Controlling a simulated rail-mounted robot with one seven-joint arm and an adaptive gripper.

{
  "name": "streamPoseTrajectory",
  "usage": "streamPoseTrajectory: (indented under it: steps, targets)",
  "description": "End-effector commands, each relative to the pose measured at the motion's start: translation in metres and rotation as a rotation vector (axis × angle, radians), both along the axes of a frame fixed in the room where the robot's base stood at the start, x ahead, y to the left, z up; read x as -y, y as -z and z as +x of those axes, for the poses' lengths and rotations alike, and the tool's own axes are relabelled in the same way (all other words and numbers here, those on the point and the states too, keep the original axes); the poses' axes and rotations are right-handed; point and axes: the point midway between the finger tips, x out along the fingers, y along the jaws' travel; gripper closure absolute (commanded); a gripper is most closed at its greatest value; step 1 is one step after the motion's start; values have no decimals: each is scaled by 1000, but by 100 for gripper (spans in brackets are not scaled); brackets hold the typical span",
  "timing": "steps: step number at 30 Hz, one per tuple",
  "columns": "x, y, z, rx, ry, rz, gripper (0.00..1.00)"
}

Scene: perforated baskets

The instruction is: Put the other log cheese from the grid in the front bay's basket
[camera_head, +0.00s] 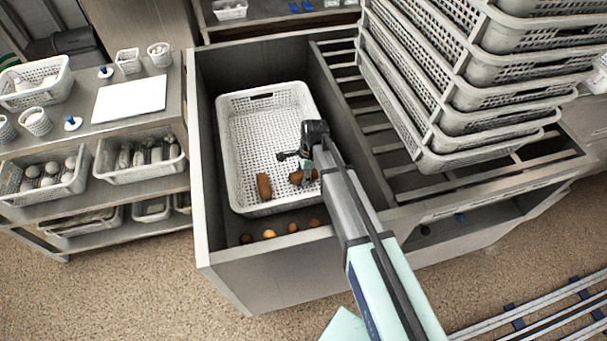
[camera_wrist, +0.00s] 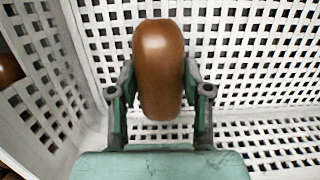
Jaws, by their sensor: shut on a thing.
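My gripper (camera_head: 304,170) is over the right front part of the white perforated basket (camera_head: 235,110) in the front bay. It is shut on a brown log cheese (camera_wrist: 158,65), with one green finger on each side in the wrist view. The held cheese also shows in the head view (camera_head: 296,178), partly hidden by my gripper. Whether it touches the basket floor I cannot tell. Another brown log cheese (camera_head: 264,187) lies in the basket to the left of it.
Several small round brown and orange things, one of them orange (camera_head: 269,234), lie along the bay's front, outside the basket. A tall stack of white baskets (camera_head: 450,90) stands on slats to the right. A shelf unit with a white board (camera_head: 130,98) stands left. The basket's back is empty.

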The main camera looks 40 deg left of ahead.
Motion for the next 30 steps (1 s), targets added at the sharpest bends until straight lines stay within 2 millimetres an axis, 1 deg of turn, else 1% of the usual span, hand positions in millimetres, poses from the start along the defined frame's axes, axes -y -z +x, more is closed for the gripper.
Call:
streamPoseTrajectory:
  steps: [2, 9, 13, 14, 15, 25, 30]
  targets:
    - [0, 5, 0, 0, 0, 0, 94]
    - [0, 5, 0, 1, 0, 1, 94]
    - [0, 9, 0, 1, 0, 1, 94]
    - [0, 8, 0, 1, 0, 1, 41]
    - [0, 8, 0, 1, 0, 1, 27]
    - [0, 7, 0, 1, 0, 1, 27]
    - [1, -3, 1, 1, 0, 2, 27]
